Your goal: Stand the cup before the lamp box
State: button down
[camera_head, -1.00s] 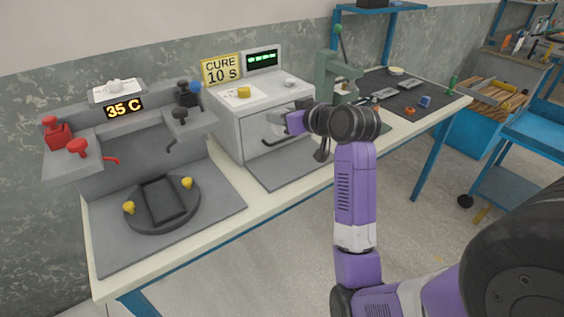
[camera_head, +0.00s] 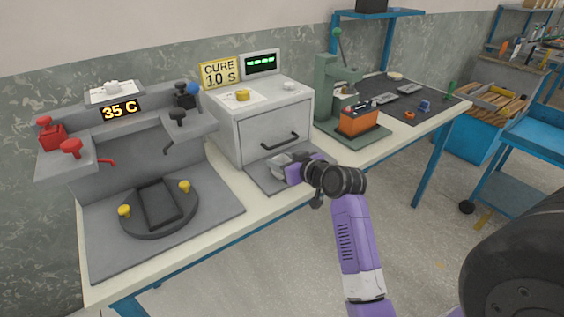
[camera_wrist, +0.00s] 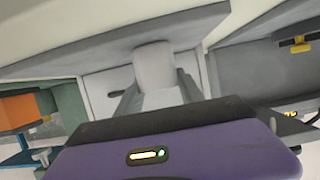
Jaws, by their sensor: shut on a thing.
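The lamp box (camera_head: 272,137) is the pale grey cabinet with a yellow "CURE 10 S" sign; its front door is shut. My gripper (camera_head: 282,168) is low over the grey mat (camera_head: 254,182) in front of that door. It is shut on the cup, a pale grey tapered cup (camera_wrist: 153,64) seen between the two fingers in the wrist view. In the head view the cup (camera_head: 277,170) is small and partly covered by the fingers. The cup looks about upright and close to the mat; I cannot tell whether it touches.
A dark bar handle (camera_head: 281,141) juts from the door just behind the gripper. A green press (camera_head: 330,95) with an orange battery block (camera_head: 358,120) stands to the right. At left is a grey station (camera_head: 107,160) with a round turntable. The bench's front edge is close to my wrist.

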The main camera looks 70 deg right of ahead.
jog(key=c, duration=0.7)
grip_release()
jog(key=shift+c, duration=0.2)
